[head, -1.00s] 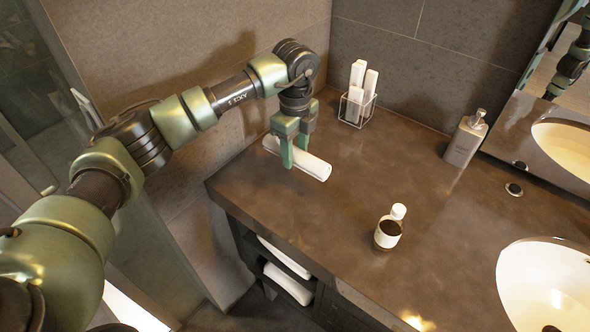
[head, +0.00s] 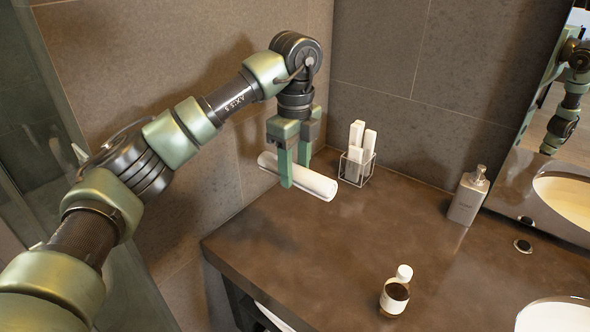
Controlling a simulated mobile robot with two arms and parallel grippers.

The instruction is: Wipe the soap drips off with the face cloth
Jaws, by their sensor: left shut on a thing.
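The face cloth (head: 316,183) is a white roll. My left gripper (head: 294,172) is shut on it near its middle, with the fingers pointing down. The cloth appears to be held above the back left part of the brown counter (head: 330,235). No soap drips can be made out on the counter at this size. A grey soap dispenser (head: 467,198) with a pump stands upright by the mirror on the right. My right gripper is not in view.
A wire holder with white rolled items (head: 357,152) stands in the back corner, just right of the cloth. A white basin (head: 556,316) is at lower right. The middle of the counter is clear.

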